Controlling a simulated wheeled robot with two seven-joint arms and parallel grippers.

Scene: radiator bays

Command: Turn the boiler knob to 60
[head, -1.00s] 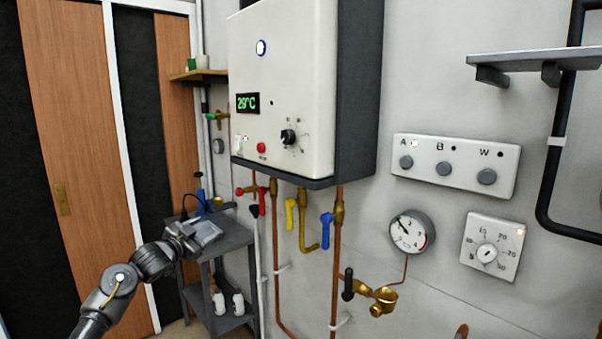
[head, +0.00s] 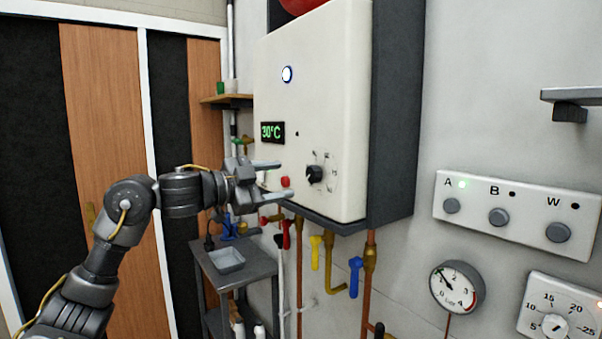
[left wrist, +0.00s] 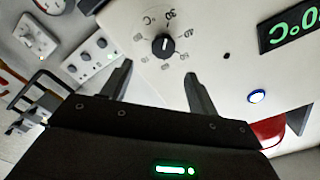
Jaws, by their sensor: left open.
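The boiler (head: 315,110) is a white box with dark grey sides on the wall. Its black knob (head: 315,174) sits low on the front, inside a ring of printed marks. The knob also shows in the left wrist view (left wrist: 163,46), beyond and between the fingers. The green display (head: 272,132) reads 30°C. My left gripper (head: 279,180) is open and empty in front of the boiler's lower front, left of the knob and apart from it. In the left wrist view its two fingers (left wrist: 158,85) are spread wide. My right gripper is not in view.
A red button (head: 285,182) is close to my left fingertips. Yellow (head: 315,252) and blue (head: 356,275) valve handles hang under the boiler. A switch panel (head: 510,212), a gauge (head: 457,287) and a dial thermostat (head: 560,310) are right. A grey cart (head: 250,268) stands below my arm.

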